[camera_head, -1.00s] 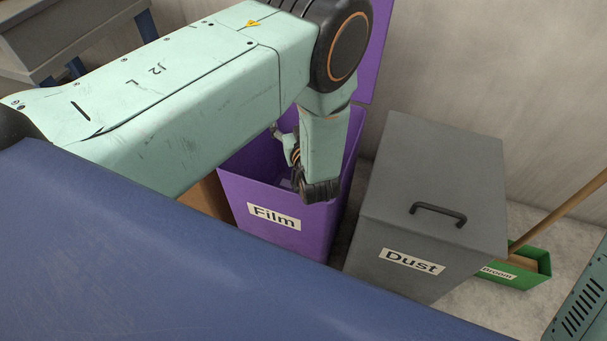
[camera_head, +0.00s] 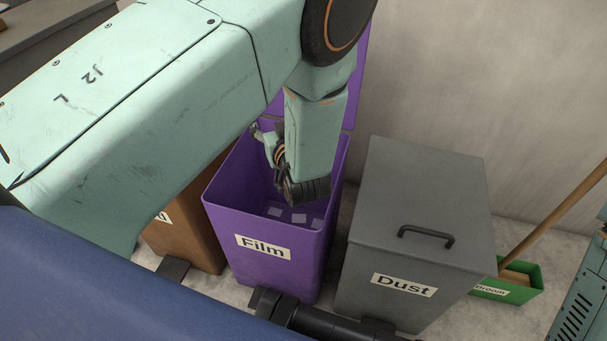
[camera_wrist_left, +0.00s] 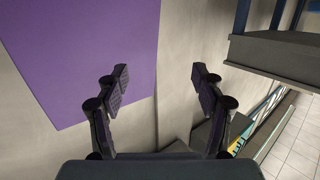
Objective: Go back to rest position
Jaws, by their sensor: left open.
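My left arm comes in from the left and bends down over the open purple Film bin (camera_head: 262,265). My left gripper (camera_wrist_left: 160,78) is open and empty in the left wrist view, with the purple lid (camera_wrist_left: 95,50) and the wall beyond its fingers. In the head view the gripper is small and partly hidden by the wrist, above the bin's opening. Several pale pieces lie on the bin's floor. My right gripper is not in view.
A closed grey Dust bin (camera_head: 420,210) stands right of the Film bin. A green broom box (camera_head: 510,288) with a wooden handle (camera_head: 555,215) is farther right. A brown bin (camera_head: 188,225) stands left. The wall (camera_head: 500,90) is close behind.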

